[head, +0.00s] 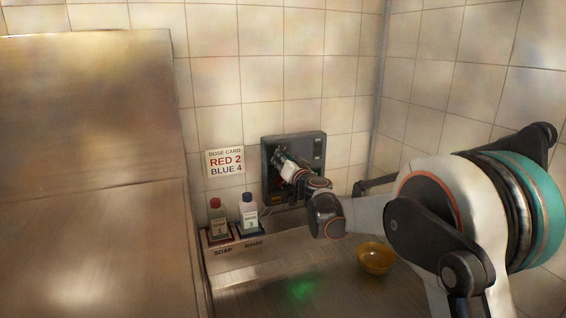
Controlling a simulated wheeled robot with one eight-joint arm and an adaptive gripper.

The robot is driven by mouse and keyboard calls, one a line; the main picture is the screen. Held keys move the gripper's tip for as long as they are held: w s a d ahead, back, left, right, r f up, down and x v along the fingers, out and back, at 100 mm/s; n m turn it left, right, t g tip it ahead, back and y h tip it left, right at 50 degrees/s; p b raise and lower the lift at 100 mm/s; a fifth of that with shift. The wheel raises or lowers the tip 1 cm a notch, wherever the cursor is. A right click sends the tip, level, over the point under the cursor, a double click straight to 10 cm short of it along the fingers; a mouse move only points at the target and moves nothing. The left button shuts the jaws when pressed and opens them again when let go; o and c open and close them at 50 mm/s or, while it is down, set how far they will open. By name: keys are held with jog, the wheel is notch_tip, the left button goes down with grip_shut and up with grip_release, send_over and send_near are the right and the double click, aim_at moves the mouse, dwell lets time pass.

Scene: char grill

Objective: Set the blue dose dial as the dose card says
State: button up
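The dose card (225,162) hangs on the tiled wall and reads RED 2, BLUE 4. Right of it, a dark grey box (313,139) is mounted on the wall. My gripper (279,158) is in front of the box's left part, with its fingers at or close to the face. The gripper and wrist cover much of the face, and I cannot make out the blue dose dial or its setting. A small patch of red shows beside the wrist. The fingers are too small and dark to tell whether they are open or shut, or whether they touch anything.
A red-capped bottle (217,226) and a blue-capped bottle (248,216) stand below the card, above SOAP and RINSE labels. A yellow bowl (375,258) sits on the metal counter (250,285) under my arm. A large metal panel (90,150) fills the left.

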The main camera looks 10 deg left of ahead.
dwell(0.3)
jog(key=o, duration=1.1)
jog(key=v, duration=1.2)
